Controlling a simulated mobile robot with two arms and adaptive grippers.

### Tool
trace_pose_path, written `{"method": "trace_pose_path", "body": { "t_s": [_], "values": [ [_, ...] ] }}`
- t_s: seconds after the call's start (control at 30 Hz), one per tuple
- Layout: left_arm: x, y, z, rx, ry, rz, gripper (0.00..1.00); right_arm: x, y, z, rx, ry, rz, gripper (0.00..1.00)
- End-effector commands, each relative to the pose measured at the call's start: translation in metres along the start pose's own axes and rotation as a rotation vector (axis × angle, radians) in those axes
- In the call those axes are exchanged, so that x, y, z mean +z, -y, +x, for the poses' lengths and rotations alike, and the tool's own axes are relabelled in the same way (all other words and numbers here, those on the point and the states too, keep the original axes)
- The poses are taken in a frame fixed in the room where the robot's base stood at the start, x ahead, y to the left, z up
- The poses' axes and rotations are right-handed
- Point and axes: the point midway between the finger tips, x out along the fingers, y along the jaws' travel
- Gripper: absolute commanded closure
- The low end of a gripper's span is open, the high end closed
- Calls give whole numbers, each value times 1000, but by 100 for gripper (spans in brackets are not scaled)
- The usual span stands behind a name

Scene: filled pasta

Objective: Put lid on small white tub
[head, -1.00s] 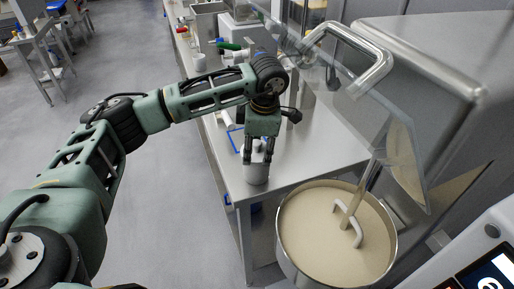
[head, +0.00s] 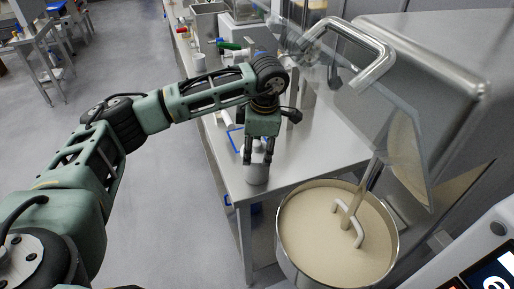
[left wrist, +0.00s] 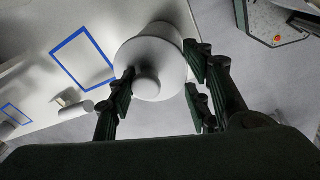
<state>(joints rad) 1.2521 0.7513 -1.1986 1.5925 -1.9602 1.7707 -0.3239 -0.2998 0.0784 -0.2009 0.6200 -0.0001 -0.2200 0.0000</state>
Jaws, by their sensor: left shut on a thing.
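The small white tub (head: 257,174) stands upright near the front left edge of the steel table. My left gripper (head: 257,158) points down over it, with its fingers on either side of the white lid (head: 258,147). In the left wrist view the round lid (left wrist: 150,62) with its knob (left wrist: 147,86) covers most of the tub's top, and the tub's wall shows beyond it. The fingers of my left gripper (left wrist: 162,84) are shut on the lid. I cannot tell whether the lid is fully seated. My right gripper is out of view.
A blue-outlined square (left wrist: 83,60) is marked on the table beside the tub. A steel bowl (head: 283,250) of pale mixture stands at the table's front right, below a machine with a clear guard (head: 408,165). Bottles and pots stand farther back. Open floor lies left.

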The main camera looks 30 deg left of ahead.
Motion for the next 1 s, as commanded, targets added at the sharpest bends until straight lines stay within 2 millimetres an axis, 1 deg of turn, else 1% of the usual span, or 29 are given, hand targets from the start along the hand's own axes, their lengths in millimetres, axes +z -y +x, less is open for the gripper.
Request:
{"method": "trace_pose_path", "body": {
  "t_s": [0.3,0.6,0.97,1.0],
  "values": [
    [0,0,0,0,0,0,69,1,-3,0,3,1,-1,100],
    [0,0,1,1,1,0,70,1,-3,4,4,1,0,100],
    [0,0,0,1,0,0,70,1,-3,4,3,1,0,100],
    [0,0,0,0,0,0,53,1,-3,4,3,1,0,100]
  ]
}}
